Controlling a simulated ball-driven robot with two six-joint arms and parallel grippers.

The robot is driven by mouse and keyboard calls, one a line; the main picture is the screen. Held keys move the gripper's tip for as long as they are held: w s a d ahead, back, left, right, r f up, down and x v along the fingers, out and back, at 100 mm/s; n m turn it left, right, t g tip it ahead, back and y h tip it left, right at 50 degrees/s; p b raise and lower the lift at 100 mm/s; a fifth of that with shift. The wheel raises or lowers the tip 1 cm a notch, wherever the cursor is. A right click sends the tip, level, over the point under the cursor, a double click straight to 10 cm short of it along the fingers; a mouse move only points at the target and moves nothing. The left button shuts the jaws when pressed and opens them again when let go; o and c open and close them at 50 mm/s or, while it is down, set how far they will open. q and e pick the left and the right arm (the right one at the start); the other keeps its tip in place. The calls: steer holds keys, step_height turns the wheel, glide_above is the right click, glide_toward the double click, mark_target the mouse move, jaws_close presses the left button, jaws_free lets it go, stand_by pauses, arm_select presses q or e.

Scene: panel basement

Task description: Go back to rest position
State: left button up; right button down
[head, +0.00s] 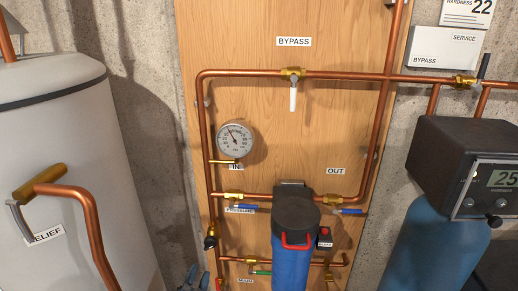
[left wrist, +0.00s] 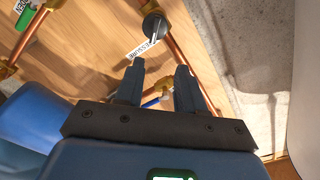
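My left gripper (head: 198,280) shows only as small dark blue-grey finger parts at the bottom edge of the head view, left of the wooden panel's lower pipes. In the left wrist view, the left gripper (left wrist: 159,70) has its two dark fingers spread apart with nothing held between them. A brass fitting (left wrist: 166,84) and a blue handle (left wrist: 152,102) show in the gap behind the fingers. I cannot tell how far they are from the fingers. My right gripper is in neither view.
A wooden panel (head: 260,115) carries copper pipes, a round gauge (head: 235,139), a white bypass lever (head: 293,97) hanging down, and a blue filter housing (head: 291,260) with a black cap. A white tank (head: 70,150) stands left. A blue cylinder with a black control head (head: 440,160) stands right.

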arm_select(q)
steer(key=s+r+n+p, duration=0.1)
steer(key=s+r+n, duration=0.2)
steer(key=s, duration=0.7)
steer(key=s+r+n+p, duration=0.1)
steer(key=s+r+n, duration=0.2)
steer(key=s, duration=0.8)
steer(key=s+r+n+y+p, duration=0.1)
steer(key=s+r+n, duration=0.2)
steer(key=s, duration=0.8)
steer(key=shift+r+g, duration=0.3)
steer(key=shift+r, duration=0.25)
steer(key=shift+s+a, duration=0.1)
stand_by(1.0)
